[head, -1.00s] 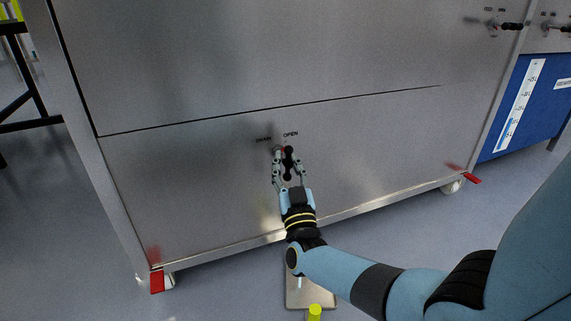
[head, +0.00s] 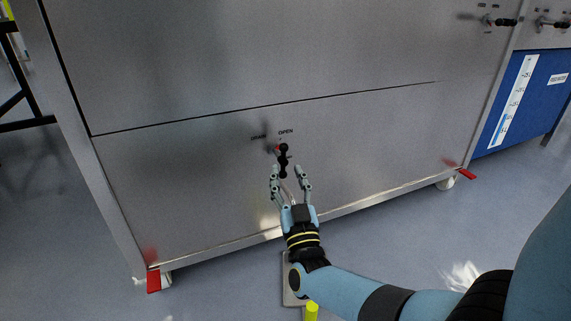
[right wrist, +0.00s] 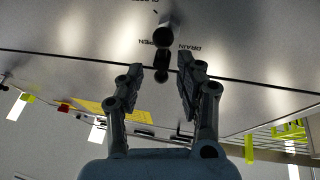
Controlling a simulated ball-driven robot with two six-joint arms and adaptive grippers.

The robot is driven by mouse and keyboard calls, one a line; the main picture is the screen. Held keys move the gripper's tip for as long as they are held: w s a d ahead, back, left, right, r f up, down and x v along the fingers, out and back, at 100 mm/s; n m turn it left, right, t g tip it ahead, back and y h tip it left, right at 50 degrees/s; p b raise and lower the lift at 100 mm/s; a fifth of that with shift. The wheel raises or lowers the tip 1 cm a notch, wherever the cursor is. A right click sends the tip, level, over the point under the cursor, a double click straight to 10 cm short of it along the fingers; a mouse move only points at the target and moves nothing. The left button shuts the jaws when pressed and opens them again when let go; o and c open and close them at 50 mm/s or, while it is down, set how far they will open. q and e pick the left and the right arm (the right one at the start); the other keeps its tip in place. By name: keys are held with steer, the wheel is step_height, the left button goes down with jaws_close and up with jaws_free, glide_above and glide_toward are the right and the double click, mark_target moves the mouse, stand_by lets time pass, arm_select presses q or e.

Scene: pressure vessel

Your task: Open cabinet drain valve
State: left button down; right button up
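The drain valve handle (head: 283,160) is a short black lever on the lower grey cabinet front, under the printed words DRAIN and OPEN. It points down in the head view. A small red part shows beside its top. My right gripper (head: 288,171) is open, its fingertips around the handle's lower end in the picture, with gaps on both sides. The right wrist view shows the black handle (right wrist: 161,60) just beyond and between the open fingertips (right wrist: 162,70); no contact shows. My left gripper is not in view.
The cabinet's flat steel front (head: 180,190) surrounds the valve. Other black valve handles (head: 505,22) sit at the upper right, near a blue panel (head: 535,95) with a level scale. Red caster pedals (head: 153,281) stick out at the bottom corners.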

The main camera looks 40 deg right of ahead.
steer(key=v, duration=0.7)
steer(key=shift+s, duration=0.4)
steer(key=shift+f, duration=0.15)
